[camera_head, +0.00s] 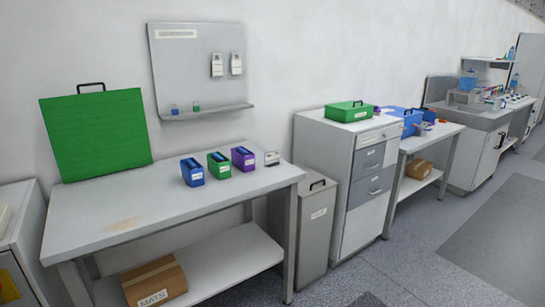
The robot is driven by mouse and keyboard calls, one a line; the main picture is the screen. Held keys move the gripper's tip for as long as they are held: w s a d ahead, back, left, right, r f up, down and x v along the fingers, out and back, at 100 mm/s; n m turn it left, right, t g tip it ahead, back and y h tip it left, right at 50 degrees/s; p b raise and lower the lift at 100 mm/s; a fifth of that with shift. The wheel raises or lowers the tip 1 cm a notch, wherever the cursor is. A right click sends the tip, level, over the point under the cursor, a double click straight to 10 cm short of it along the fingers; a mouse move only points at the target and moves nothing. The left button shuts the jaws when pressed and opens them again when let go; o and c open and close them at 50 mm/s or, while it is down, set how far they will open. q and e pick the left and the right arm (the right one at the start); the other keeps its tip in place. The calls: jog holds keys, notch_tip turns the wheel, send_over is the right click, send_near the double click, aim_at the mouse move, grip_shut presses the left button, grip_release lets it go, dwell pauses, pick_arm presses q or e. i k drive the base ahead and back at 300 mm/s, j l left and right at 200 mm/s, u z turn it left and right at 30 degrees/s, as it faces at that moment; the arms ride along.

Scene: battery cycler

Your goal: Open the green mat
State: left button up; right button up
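A large flat green panel (96,133) with a black handle on its top edge stands upright at the back left of the grey table (110,225), against the wall. It looks like the green mat, but I see no label on it. Neither of my grippers is in view.
Blue, green and purple holders (218,162) and a small white device (272,158) stand at the table's back right. A cardboard box labelled MATS (154,281) sits on the lower shelf. The tabletop's front left is clear.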

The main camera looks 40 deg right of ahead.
aim_at(91, 135)
jog(key=i+l+z, duration=0.15)
jog(key=l, duration=0.2)
jog(key=i+l+z, duration=0.2)
jog(key=l, duration=0.15)
jog(key=i+l+z, duration=0.15)
jog(key=i+l, duration=0.05)
jog(key=l, duration=0.15)
